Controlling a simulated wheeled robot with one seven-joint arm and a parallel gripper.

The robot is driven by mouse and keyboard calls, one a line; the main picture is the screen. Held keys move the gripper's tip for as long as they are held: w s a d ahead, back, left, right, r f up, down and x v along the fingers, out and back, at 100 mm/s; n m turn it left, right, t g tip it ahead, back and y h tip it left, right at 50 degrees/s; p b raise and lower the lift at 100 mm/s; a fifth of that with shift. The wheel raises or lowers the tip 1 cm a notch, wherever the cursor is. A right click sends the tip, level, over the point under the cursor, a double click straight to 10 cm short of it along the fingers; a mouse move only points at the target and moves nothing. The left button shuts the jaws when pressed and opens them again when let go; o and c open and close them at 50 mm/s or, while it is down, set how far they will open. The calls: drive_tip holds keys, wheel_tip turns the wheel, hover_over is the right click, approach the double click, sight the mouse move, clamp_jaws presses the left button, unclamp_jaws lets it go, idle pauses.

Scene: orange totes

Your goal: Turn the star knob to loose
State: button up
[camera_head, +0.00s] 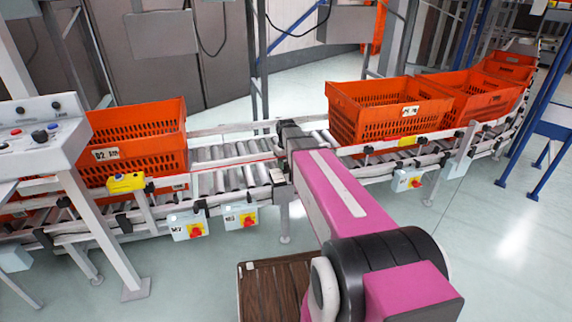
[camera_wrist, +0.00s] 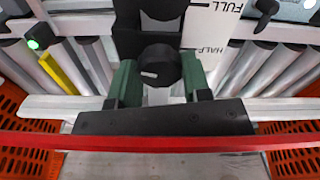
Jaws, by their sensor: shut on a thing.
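The star knob (camera_wrist: 161,66) is a dark, rounded knob with a small pale mark on its face, in the middle of the wrist view. My gripper (camera_wrist: 159,80) has green fingers on the left and right of it, shut on the knob. Its lobes are hard to make out. A black bracket (camera_wrist: 128,28) stands behind the knob. A white scale plate (camera_wrist: 210,22) beside it reads FULL and HALF. In the head view my pink arm reaches to the conveyor and hides the knob and fingers.
The roller conveyor (camera_head: 235,178) crosses the scene, with orange totes on the left (camera_head: 138,130) and right (camera_head: 385,110). Grey switch boxes (camera_head: 187,226) hang below its front rail. A control panel (camera_head: 38,128) stands at left. A red bar (camera_wrist: 160,142) crosses the wrist view.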

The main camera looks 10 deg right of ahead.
sight(286, 164)
drive_tip(key=shift+n, duration=1.6)
drive_tip(key=o, duration=0.9)
drive_tip(key=shift+o, duration=0.2)
wheel_tip(286, 164, up, 11)
drive_tip(key=shift+f, duration=0.1)
